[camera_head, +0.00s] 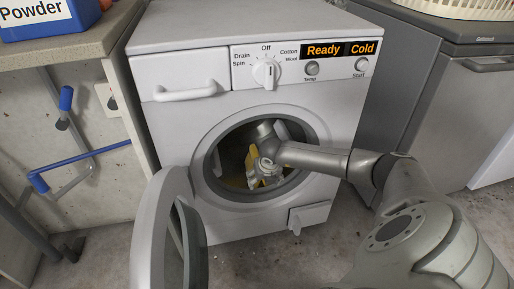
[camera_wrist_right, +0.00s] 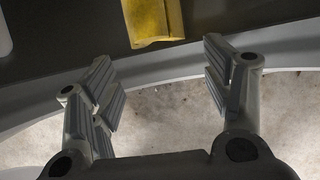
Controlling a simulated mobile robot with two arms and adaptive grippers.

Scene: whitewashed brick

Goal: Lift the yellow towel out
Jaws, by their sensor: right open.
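The yellow towel (camera_head: 252,163) is inside the drum of the white washing machine (camera_head: 345,115), just behind the door opening. My right gripper (camera_head: 265,178) is at the opening, right by the towel, and overlaps part of it in the head view. In the right wrist view the towel (camera_wrist_right: 155,22) hangs at the top, ahead of the open fingers (camera_wrist_right: 160,75). The space between the fingers is empty, with rim and floor behind. The towel's far end is hidden. My left gripper is out of view.
The round washer door (camera_head: 157,235) stands open at the left of the opening. A counter (camera_head: 75,48) with a blue powder box (camera_head: 45,20) is at left, above a blue-handled frame (camera_head: 85,158). A grey cabinet (camera_head: 455,115) stands at right. The display reads Ready, Cold.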

